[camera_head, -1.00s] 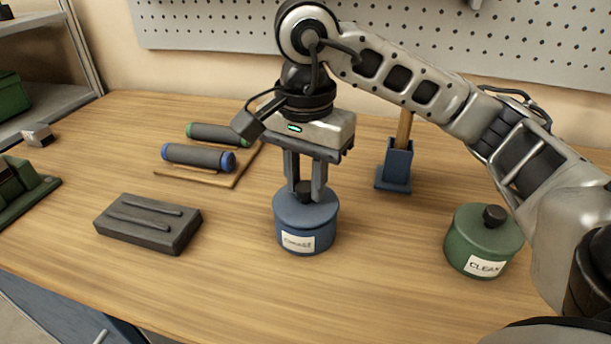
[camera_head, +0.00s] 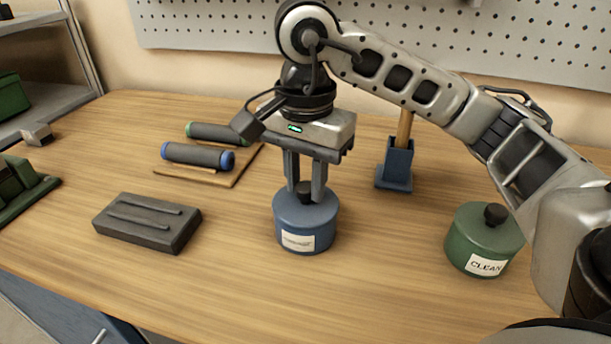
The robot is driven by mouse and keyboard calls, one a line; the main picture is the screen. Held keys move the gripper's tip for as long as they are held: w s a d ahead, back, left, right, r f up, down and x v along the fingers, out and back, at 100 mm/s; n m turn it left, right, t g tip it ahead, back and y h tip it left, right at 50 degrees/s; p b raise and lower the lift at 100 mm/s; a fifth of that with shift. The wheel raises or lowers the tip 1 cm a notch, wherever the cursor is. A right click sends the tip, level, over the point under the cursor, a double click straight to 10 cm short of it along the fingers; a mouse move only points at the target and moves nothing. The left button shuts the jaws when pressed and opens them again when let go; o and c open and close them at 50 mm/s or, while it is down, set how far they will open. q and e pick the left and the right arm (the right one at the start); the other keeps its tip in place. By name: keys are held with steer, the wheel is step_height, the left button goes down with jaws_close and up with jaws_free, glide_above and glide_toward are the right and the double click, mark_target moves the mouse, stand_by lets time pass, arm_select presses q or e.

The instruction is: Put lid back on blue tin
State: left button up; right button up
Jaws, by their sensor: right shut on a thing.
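The blue tin (camera_head: 305,238) stands upright on the wooden table, with a white label on its front. Its blue lid (camera_head: 320,208) with a black knob sits level on the top of the tin. My right gripper (camera_head: 305,188) points straight down over the tin, its fingers shut on the lid's knob. My left gripper is not in view.
A green tin (camera_head: 468,250) with its lid on stands at the right, near my right arm. A blue holder (camera_head: 396,170) with a wooden handle stands behind. A dark grey block (camera_head: 148,222) and two rollers (camera_head: 197,157) on a board lie left. The front middle of the table is clear.

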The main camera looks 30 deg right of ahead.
stand_by(0.4)
steer(key=o, duration=1.1)
steer(key=shift+c, duration=0.2)
steer(key=o, duration=0.5)
